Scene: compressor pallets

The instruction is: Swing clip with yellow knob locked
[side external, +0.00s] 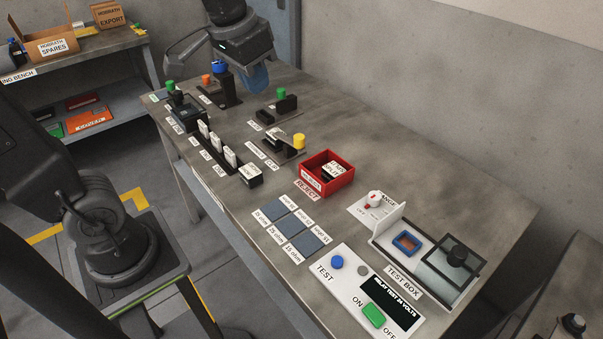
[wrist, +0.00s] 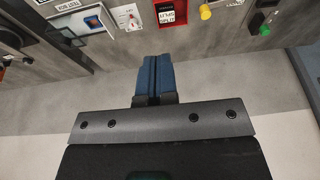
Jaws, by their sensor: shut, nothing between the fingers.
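The yellow knob (side external: 299,141) sits at the right end of a dark clip fixture with a pale metal part (side external: 278,137), in the middle of the table. The clip is too small to tell whether it is locked. The knob also shows at the top edge of the wrist view (wrist: 205,12). My gripper (side external: 257,80) is at the back of the table, above and apart from the clip. Its blue fingers (wrist: 154,76) are pressed together and empty in the wrist view.
Green-knobbed (side external: 282,94) and blue-knobbed (side external: 219,67) fixtures stand behind the clip. Several upright white-labelled relays (side external: 216,142) are left of it. A red reject bin (side external: 350,168) is in front right, with the test box (side external: 425,265) beyond. The wall side of the table is clear.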

